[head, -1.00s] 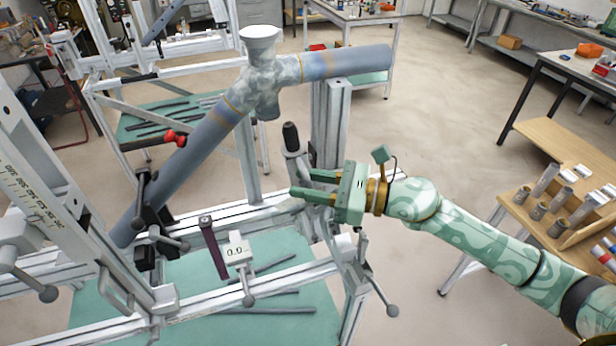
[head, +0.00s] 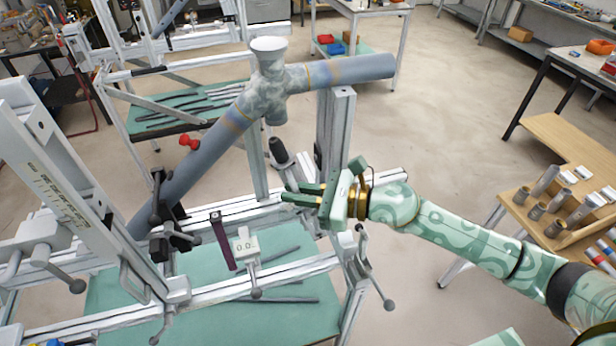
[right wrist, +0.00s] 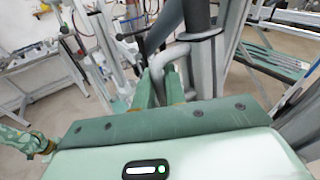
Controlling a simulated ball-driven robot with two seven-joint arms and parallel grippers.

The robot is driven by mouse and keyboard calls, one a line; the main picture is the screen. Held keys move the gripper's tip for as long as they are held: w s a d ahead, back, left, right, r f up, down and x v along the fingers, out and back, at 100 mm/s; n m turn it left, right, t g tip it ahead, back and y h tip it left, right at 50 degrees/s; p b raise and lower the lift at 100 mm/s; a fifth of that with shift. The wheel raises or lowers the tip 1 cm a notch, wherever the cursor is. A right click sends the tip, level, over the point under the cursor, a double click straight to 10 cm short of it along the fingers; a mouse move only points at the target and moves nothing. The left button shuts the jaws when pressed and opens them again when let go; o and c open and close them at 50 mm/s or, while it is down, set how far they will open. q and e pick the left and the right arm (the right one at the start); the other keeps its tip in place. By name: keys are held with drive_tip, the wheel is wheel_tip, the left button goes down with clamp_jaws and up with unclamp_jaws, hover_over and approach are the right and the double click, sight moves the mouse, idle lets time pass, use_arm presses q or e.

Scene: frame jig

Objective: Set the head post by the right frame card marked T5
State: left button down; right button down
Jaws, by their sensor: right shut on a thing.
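My right gripper (head: 304,194) is at the right side of the jig, its green fingers closed on the grey head post (head: 290,172), which has a black top. The post leans left in the head view. In the right wrist view, the fingers (right wrist: 166,84) close at a bent grey part beside the black-topped grey post (right wrist: 205,58). My fingers partly hide the grip. I cannot make out a card marked T5. My left gripper is out of view.
A grey tube frame (head: 200,160) with a white cup (head: 267,48) rises above the jig. A wooden bench (head: 570,165) with metal tubes stands right. Floor between is clear.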

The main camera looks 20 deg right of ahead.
drive_tip(key=shift+a, duration=0.1)
drive_tip(key=c, duration=1.5)
unclamp_jaws()
drive_tip(key=shift+s+d+b, duration=0.15)
drive_tip(key=shift+d+b, duration=0.15)
drive_tip(key=shift+d, duration=0.05)
drive_tip(key=b+v, duration=0.5)
drive_tip(key=v, duration=1)
drive_tip(key=shift+d+b, duration=0.2)
drive_tip(key=shift+b, duration=0.2)
drive_tip(key=shift+s, duration=0.15)
